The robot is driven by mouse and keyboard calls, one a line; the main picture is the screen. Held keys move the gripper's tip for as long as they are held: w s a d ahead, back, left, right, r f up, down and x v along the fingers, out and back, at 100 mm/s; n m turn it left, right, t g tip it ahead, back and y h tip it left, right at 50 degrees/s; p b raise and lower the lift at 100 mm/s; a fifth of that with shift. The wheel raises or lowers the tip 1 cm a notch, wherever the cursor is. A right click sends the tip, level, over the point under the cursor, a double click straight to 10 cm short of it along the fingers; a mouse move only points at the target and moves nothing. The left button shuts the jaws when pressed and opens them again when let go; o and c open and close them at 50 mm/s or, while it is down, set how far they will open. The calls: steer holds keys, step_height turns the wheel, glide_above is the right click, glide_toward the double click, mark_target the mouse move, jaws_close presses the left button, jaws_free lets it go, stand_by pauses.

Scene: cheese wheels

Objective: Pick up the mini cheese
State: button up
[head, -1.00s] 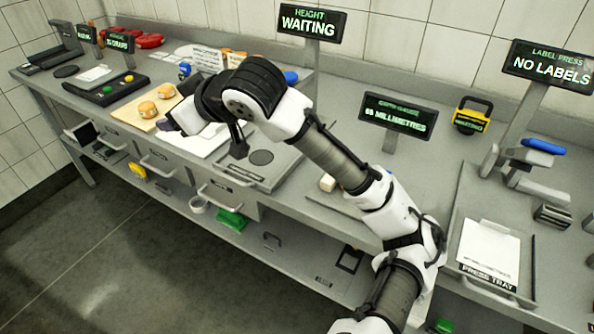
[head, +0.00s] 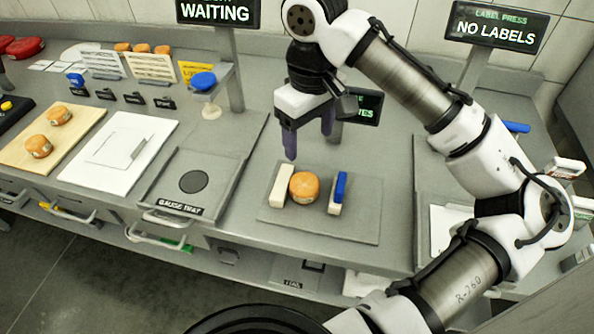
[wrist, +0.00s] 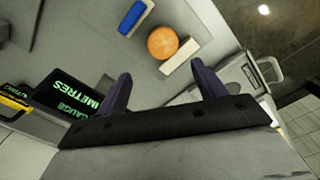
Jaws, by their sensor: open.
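A small orange cheese wheel (head: 304,187) sits on a flat grey plate (head: 362,222), between a cream block (head: 281,186) and a blue-and-white block (head: 338,193). It is close beside the cream block, with a gap to the blue one. My gripper (head: 309,146) is open and empty, pointing down above and behind this cheese. In the wrist view the cheese (wrist: 163,43) lies beyond the open fingertips (wrist: 161,72), roughly midway between them. Two more small cheeses, one nearer (head: 38,146) and one farther (head: 59,116), sit on a wooden board (head: 75,140) at left.
A white sheet (head: 110,165) and the gauge tray (head: 193,205) lie between the board and the plate. Several orange cheeses (head: 141,48) stand at the back behind cards. A black-and-green sign (head: 362,108) stands behind my gripper. A label press is at right.

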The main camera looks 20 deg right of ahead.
glide_above(306, 183)
step_height(306, 183, down, 8)
steer(key=shift+s+d+f+p, duration=0.1)
steer(key=shift+d+p, duration=0.05)
steer(key=shift+p, duration=0.3)
steer(key=shift+a+f+p, duration=0.2)
steer(key=shift+f+p, duration=0.6)
steer(key=shift+f, duration=1.8)
steer(key=c, duration=0.8)
